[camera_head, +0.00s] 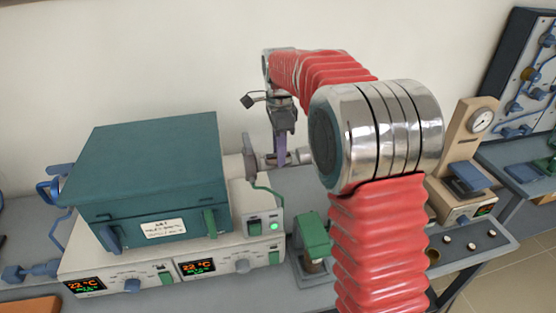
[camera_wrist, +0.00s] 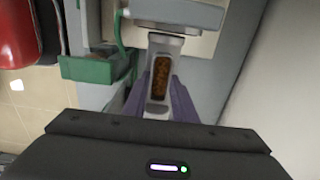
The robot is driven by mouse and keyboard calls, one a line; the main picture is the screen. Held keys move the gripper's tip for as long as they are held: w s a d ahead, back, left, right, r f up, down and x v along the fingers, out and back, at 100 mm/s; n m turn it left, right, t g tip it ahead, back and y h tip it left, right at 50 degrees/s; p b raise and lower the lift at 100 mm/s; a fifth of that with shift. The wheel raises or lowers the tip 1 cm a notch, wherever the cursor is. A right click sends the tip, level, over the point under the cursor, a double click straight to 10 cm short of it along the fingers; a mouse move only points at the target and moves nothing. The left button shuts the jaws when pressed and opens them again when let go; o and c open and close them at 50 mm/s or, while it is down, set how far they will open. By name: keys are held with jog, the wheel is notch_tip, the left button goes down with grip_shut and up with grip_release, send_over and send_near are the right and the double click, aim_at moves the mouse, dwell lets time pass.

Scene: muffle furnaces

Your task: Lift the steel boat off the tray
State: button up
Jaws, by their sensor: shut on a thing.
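The steel boat (camera_wrist: 148,98) is a narrow, pale metal trough with brown granular material inside. It shows in the middle of the wrist view, lying lengthwise. My gripper (camera_wrist: 160,88) has purple fingers on both sides of the boat and is shut on it. I cannot pick out the tray, or tell whether the boat touches anything below.
The teal furnace (camera_head: 150,165) stands on white control units (camera_head: 230,262) at the left. A green device (camera_head: 314,236) sits in front of my gripper. A tan gauge stand (camera_head: 468,150) is at the right. The wall (camera_head: 150,60) is close behind.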

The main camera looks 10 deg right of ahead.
jog(key=c, duration=0.4)
jog(key=shift+r, duration=0.1)
notch_tip(320, 180, up, 10)
jog(key=shift+f, duration=0.1)
dwell(0.4)
dwell(0.4)
